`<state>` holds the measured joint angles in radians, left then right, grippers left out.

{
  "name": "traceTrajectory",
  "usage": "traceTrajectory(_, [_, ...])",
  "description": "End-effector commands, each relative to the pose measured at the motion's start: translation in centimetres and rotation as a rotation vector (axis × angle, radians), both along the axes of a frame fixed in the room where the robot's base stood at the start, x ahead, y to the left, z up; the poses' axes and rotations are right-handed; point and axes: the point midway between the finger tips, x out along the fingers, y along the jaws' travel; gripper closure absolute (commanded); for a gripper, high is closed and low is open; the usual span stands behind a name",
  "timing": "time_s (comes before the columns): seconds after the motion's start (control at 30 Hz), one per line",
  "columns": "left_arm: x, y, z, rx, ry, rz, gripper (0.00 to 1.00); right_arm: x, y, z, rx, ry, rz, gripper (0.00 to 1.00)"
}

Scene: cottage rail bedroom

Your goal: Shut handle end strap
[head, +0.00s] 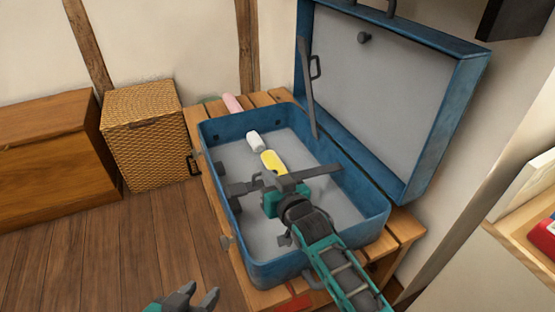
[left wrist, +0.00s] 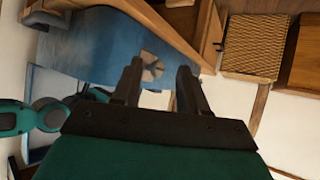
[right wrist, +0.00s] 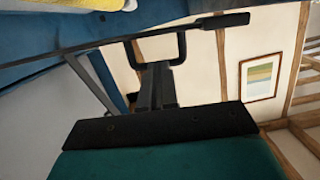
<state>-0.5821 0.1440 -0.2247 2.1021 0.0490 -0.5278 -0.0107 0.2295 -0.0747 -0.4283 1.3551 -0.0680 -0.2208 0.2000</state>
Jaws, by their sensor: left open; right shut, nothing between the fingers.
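A blue suitcase (head: 225,128) stands with its lid (head: 395,100) raised. One dark strap (head: 306,90) hangs along the lid's far end. Another dark strap (head: 318,172) reaches across the opening beside my right gripper (head: 236,188); the strap also crosses the right wrist view (right wrist: 210,24), with a dark loop (right wrist: 182,48) below it. My right gripper is shut and empty over the case; its fingers (right wrist: 157,85) are close to the loop, contact unclear. My left gripper (head: 198,296) is open, low outside the front wall. The left wrist view shows a round fitting (left wrist: 151,66) between its fingers.
A white bottle (head: 255,140) and a yellow item (head: 272,160) lie inside the case. A pink item (head: 232,103) lies on the slatted wooden bench (head: 262,98) behind it. A wicker basket (head: 145,135) and wooden chest (head: 45,150) stand left. Floor at front left is clear.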

Motion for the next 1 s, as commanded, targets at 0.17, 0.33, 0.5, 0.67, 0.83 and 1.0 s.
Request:
traceTrajectory(0.17, [-0.1,-0.1,-0.7,0.0,0.008,-0.006,0.57,0.0,0.0,-2.3,-0.002,-0.002,-0.001,1.0])
traceTrajectory(0.33, [0.1,-0.4,0.2,-0.005,-0.005,-0.011,0.57,0.0,0.0,-2.3,-0.001,-0.003,0.0,1.0])
traceTrajectory(0.5, [0.1,-0.5,0.2,-0.008,-0.007,-0.01,0.57,0.0,0.0,-2.3,-0.001,-0.001,0.0,1.0])
traceTrajectory(0.67, [0.2,-0.5,0.6,-0.009,-0.007,-0.008,0.57,0.0,0.0,-1.3,0.0,-0.002,0.0,1.0])
traceTrajectory(0.83, [0.2,-0.2,1.7,-0.005,-0.01,-0.001,0.57,0.0,0.0,2.0,0.001,-0.005,0.001,1.0])
traceTrajectory(1.0, [0.3,0.5,2.5,0.006,-0.018,0.013,0.57,0.0,0.0,6.2,0.001,-0.004,0.0,1.0])
